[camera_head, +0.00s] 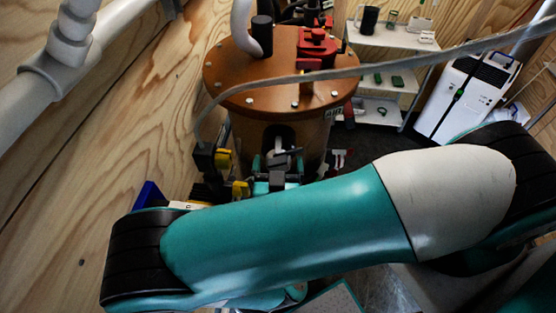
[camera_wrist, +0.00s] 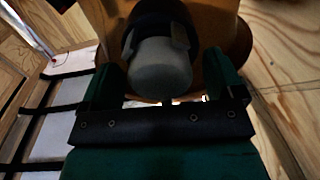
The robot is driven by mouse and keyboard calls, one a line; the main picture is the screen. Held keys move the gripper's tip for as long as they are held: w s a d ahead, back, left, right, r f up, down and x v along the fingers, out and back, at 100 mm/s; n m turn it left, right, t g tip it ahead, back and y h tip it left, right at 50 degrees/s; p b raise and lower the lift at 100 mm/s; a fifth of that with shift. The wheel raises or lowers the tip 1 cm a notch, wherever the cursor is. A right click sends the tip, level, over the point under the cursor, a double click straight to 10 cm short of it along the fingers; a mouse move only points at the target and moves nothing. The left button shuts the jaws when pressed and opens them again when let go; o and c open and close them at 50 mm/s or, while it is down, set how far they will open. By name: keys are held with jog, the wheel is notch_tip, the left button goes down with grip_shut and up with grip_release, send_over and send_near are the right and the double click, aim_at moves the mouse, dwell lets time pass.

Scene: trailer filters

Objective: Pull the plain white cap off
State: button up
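A plain, pale grey-white cap (camera_wrist: 160,76) shows in the wrist view. It is the rounded end of a cylinder whose upper part is a dark band with lighter clips. My gripper (camera_wrist: 166,62) has its two teal fingers spread, one on each side of the cap. A gap shows at the right finger; the left finger looks very near the cap, and I cannot tell whether it touches. In the head view my gripper (camera_head: 278,161) is at the dark opening in the front of the orange-brown drum (camera_head: 300,131). The cap is hard to make out there.
Black and yellow parts (camera_head: 223,160) stand close left of my gripper, by the plywood wall (camera_head: 110,130). A pale hose (camera_head: 370,68) crosses over the drum. White shelves (camera_head: 395,78) and a white cabinet (camera_head: 468,98) stand at the back right.

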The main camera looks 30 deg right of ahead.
jog(key=c, duration=1.2)
jog(key=shift+p+v, duration=0.35)
jog(key=shift+v, duration=2.65)
